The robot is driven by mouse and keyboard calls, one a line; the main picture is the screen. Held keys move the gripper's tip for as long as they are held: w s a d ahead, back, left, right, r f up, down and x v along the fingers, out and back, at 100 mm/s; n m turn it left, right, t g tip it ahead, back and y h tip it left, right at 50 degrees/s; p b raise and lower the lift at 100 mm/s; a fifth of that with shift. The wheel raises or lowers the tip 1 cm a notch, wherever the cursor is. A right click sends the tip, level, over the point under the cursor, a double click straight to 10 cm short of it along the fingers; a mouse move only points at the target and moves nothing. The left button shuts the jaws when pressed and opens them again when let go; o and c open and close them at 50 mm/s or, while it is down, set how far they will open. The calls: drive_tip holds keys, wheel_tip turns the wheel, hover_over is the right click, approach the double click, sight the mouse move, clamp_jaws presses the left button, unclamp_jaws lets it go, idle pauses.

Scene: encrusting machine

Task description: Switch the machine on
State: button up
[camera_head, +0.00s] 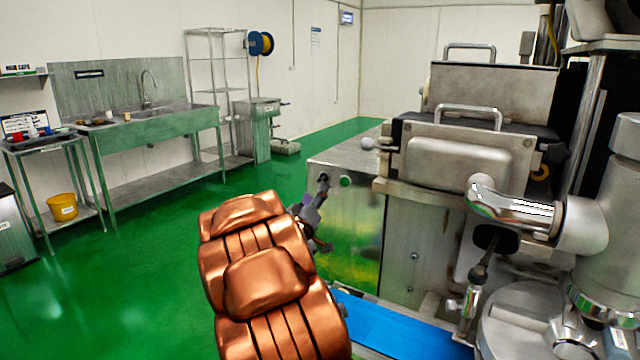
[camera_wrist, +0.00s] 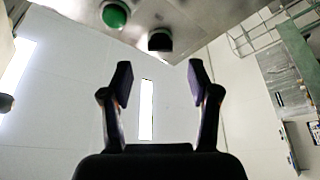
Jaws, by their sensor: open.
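The steel machine (camera_head: 400,240) stands on the right in the head view. A round green button (camera_head: 345,181) sits on its side panel, with a dark knob (camera_head: 323,180) to its left. In the wrist view the green button (camera_wrist: 115,14) is at the top, left of the black knob (camera_wrist: 160,41). My gripper (camera_wrist: 160,80) is open and empty, its two purple-padded fingers wide apart below the knob in the picture. In the head view my gripper (camera_head: 314,196) is close to the panel by the knob, partly hidden behind my copper arm. Contact cannot be told.
A blue conveyor belt (camera_head: 395,325) lies at the machine's foot. A steel sink table (camera_head: 160,130), a wire shelf (camera_head: 213,70) and a yellow bucket (camera_head: 62,206) stand at the left. The green floor (camera_head: 130,270) between is clear.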

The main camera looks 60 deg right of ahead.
sight(321, 180)
drive_tip(key=shift+x, duration=2.6)
